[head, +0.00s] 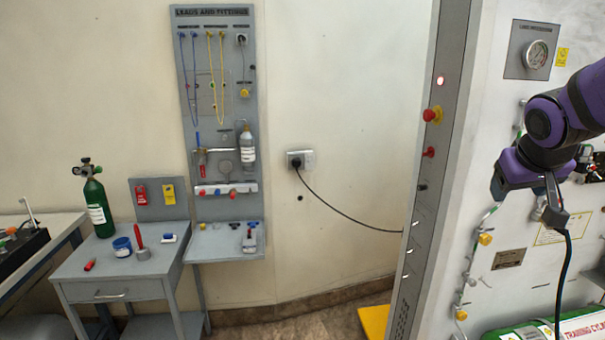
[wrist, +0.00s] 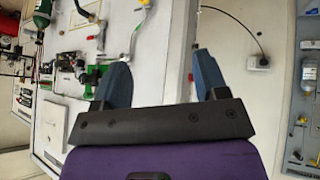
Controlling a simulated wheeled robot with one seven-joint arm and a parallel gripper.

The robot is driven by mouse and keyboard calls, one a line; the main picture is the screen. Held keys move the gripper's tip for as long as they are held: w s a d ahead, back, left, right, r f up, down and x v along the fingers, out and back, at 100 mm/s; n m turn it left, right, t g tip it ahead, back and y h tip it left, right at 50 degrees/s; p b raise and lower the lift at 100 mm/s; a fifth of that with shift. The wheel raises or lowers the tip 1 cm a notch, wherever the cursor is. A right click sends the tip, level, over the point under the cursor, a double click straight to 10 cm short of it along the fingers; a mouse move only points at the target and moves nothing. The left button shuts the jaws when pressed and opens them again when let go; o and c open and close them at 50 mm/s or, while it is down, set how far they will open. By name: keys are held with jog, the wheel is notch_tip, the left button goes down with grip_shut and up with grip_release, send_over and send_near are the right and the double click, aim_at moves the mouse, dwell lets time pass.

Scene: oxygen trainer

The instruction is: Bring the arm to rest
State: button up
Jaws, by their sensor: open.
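My gripper (wrist: 162,76) shows in the wrist view with its two blue fingers spread wide apart. It is open, and nothing is between the fingers. In the head view my purple and black arm (head: 548,125) reaches in from the right edge, raised in front of the white trainer panel (head: 520,85).
A pressure gauge (head: 535,54), a red knob (head: 432,114) and yellow-tagged fittings (head: 485,239) are close to the arm. A green training cylinder (head: 545,328) lies below. A side table (head: 120,285) and leads board (head: 216,110) stand left.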

jog(key=s+a+n+y, duration=0.1)
jog(key=s+a, duration=0.5)
jog(key=s, duration=0.2)
jog(key=s+a+r+g+y, duration=0.1)
jog(key=s+a+y, duration=0.1)
jog(key=s+a, duration=0.4)
jog(key=s, duration=0.2)
jog(key=shift+s+n+y, duration=0.3)
jog(key=shift+n, duration=0.1)
jog(key=shift+o, duration=0.2)
jog(key=shift+d+r, duration=0.1)
